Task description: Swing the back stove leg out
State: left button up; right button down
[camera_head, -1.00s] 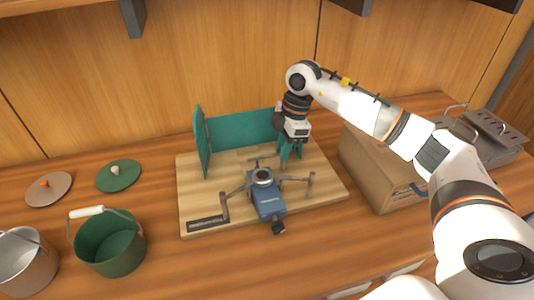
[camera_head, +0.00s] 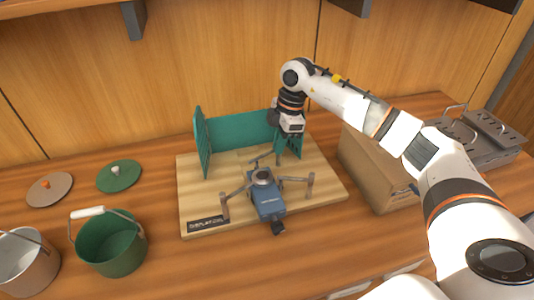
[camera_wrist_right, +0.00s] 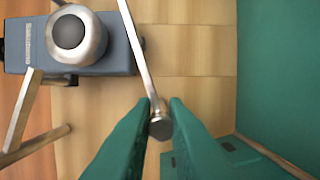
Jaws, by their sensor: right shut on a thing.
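The small camp stove has a blue body (camera_head: 267,203) and a round silver burner (camera_head: 262,177), and sits on a light wooden board (camera_head: 197,207). Its left leg (camera_head: 226,203) and right leg (camera_head: 309,184) are spread to the sides. The back leg (camera_wrist_right: 139,55) is a thin metal bar with a round end. My right gripper (camera_wrist_right: 159,122) has its teal fingers shut on that end, behind the burner. In the head view, the fingertips are hard to tell from the teal windscreen (camera_head: 240,131). My left gripper is out of view.
The windscreen stands close behind and beside my right gripper. A cardboard box (camera_head: 372,172) is right of the board, with a grey metal stove or grill (camera_head: 490,150) beyond. A green pot (camera_head: 110,246), a grey pot (camera_head: 27,262) and two lids (camera_head: 118,176) are on the left.

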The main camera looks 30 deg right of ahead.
jog(key=c, duration=2.1)
grip_release()
jog(key=shift+w+a, duration=0.25)
jog(key=shift+w, duration=0.9)
jog(key=shift+o, duration=0.3)
jog(key=shift+w+a+p, duration=0.4)
jog(key=shift+w+a, duration=0.2)
jog(key=shift+w, duration=0.35)
